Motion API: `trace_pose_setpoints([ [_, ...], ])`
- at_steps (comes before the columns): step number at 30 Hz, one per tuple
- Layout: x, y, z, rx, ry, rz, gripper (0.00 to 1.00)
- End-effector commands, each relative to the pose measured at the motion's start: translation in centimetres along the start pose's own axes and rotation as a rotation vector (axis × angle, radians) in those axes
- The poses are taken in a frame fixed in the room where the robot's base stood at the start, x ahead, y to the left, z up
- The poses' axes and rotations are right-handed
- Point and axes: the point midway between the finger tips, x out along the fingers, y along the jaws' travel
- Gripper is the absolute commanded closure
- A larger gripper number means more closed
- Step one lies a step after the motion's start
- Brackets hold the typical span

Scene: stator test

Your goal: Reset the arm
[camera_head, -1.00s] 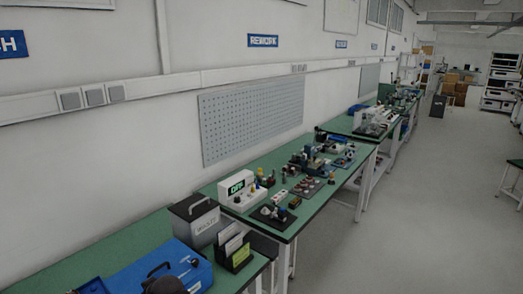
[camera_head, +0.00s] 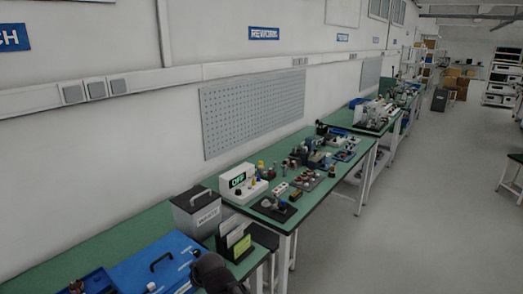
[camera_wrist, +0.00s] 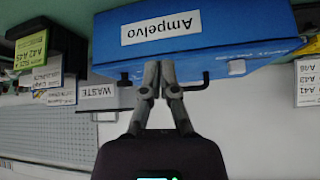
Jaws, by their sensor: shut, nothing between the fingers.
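My gripper (camera_wrist: 158,70) shows in the wrist view with its fingertips together and nothing between them. The wrist picture is upside down. A blue case (camera_wrist: 240,38) labelled "Ampelvo" fills the top of that view, beyond the fingers. Whether the fingers touch it cannot be told. In the head view the blue case (camera_head: 135,272) lies on the near green bench, at the lower left. A dark part of my arm (camera_head: 214,270) shows at the bottom edge, in front of the case's right side. The fingertips cannot be made out in the head view.
A grey waste bin (camera_head: 197,216) and a dark holder with cards (camera_head: 234,242) stand beside the case. The middle bench (camera_head: 318,203) bears a white test box (camera_head: 241,184) and several small parts. A pegboard (camera_head: 254,113) hangs behind. The floor (camera_head: 415,215) at right is clear.

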Motion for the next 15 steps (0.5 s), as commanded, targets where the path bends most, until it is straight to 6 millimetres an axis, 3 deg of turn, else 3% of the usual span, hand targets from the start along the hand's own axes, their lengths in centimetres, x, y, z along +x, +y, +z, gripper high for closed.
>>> trace_pose_setpoints([
  [3, -0.8, 3.9, 2.1, 0.06, -0.06, 0.037, 1.0],
  [15, -4.5, 14.6, 9.7, 0.272, -0.263, 0.137, 1.0],
])
